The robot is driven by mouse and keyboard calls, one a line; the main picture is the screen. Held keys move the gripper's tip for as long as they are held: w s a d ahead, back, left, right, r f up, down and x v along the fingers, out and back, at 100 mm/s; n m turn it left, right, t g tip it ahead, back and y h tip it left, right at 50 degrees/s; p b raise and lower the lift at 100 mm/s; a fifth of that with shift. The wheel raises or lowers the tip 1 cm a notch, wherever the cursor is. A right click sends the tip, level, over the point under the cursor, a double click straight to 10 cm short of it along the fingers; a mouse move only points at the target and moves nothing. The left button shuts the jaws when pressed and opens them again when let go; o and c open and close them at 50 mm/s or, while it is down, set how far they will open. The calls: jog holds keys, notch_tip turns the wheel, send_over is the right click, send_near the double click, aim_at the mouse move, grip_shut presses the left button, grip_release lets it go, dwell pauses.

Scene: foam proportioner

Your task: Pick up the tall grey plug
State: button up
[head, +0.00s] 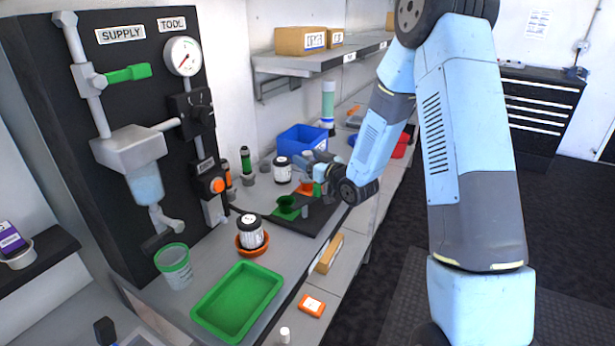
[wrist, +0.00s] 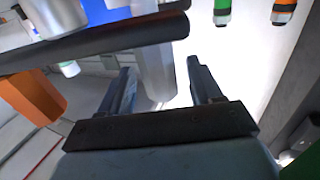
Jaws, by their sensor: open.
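My gripper (head: 306,163) reaches over the dark mat on the bench in the head view, beside the white jar with a black lid. In the wrist view my gripper (wrist: 163,78) is open, with its two dark fingers apart. A grey, flat-sided upright piece (wrist: 157,72) shows between the fingers, nearer the left one; it looks like the tall grey plug. I cannot tell whether it touches a finger. In the head view I cannot make out the plug clearly among the gripper and nearby parts.
A dark shelf-like edge (wrist: 100,48) crosses the upper left of the wrist view, and an orange block (wrist: 32,98) is at left. A green tray (head: 237,300) lies in front.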

jog(key=shift+x, duration=1.2)
jog(key=shift+c, duration=0.3)
grip_shut()
